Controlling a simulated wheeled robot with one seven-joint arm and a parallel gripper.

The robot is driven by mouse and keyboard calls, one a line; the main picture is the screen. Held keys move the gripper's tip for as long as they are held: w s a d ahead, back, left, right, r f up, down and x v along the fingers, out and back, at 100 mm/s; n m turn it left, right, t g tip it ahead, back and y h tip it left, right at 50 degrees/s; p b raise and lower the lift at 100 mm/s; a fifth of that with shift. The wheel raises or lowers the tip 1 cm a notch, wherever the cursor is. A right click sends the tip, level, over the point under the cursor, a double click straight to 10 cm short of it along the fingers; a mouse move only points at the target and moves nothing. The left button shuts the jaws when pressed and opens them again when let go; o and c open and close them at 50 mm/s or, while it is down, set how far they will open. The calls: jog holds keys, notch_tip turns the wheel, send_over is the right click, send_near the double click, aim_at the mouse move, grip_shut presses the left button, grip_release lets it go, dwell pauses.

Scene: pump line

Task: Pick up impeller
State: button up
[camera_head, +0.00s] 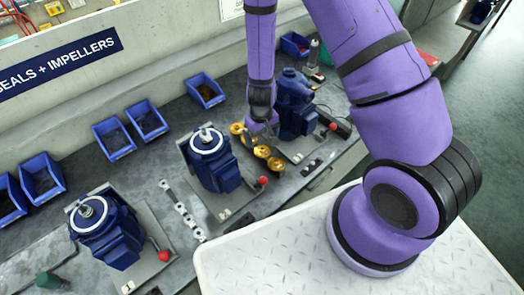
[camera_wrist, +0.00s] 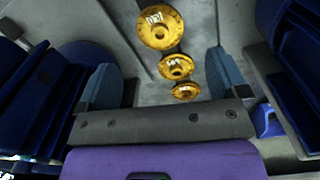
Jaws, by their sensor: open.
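Three brass-gold impellers lie in a row on the bench in the wrist view: a large one (camera_wrist: 160,27), a middle one (camera_wrist: 176,67) and a small one (camera_wrist: 186,91). In the head view gold discs show on both sides of my gripper, one at the left (camera_head: 237,128) and others at the lower right (camera_head: 275,164). My gripper (camera_wrist: 163,82) is open and empty, with its two blue-grey fingers wide apart. The middle and small impellers appear between the fingers in the picture; contact is not visible. In the head view my gripper (camera_head: 259,125) hangs over the row.
A blue pump (camera_head: 296,105) stands close right of my gripper, and another pump (camera_head: 212,163) close left. A third pump (camera_head: 105,232) is farther left. Blue bins (camera_head: 205,91) line the wall side. A metal strip with holes (camera_head: 182,209) lies between the two left pumps.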

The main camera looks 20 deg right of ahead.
aim_at(261, 148)
jog(key=shift+w+f, duration=0.1)
jog(key=shift+f, duration=2.9)
jog(key=c, duration=1)
jog(key=shift+r, duration=0.15)
